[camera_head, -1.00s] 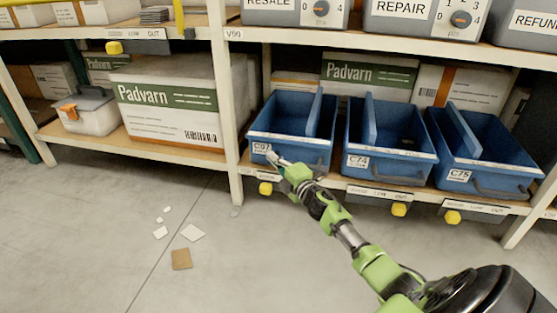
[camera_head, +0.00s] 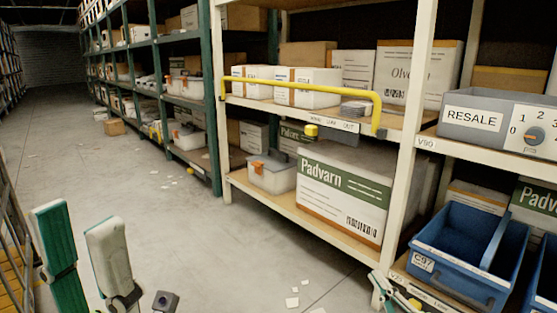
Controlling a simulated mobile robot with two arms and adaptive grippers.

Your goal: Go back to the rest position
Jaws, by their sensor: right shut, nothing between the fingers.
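My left gripper (camera_head: 77,220) is in the bottom left of the head view. Its two green and white fingers point up and stand apart with nothing between them, over the grey floor. My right gripper (camera_head: 381,282) shows only partly at the bottom edge, right of the middle. It is shut and empty, in front of the rack post and left of the blue bin C97 (camera_head: 424,247) in the picture. I cannot tell whether it touches the rack. Most of the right arm is out of view.
A rack with a large Padvarn box (camera_head: 340,222), a clear lidded box (camera_head: 270,176) and a yellow rail (camera_head: 300,86) stands to the right. Grey RESALE bin (camera_head: 472,118) sits above. An open aisle (camera_head: 60,130) runs back left. Paper scraps (camera_head: 292,302) lie on the floor.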

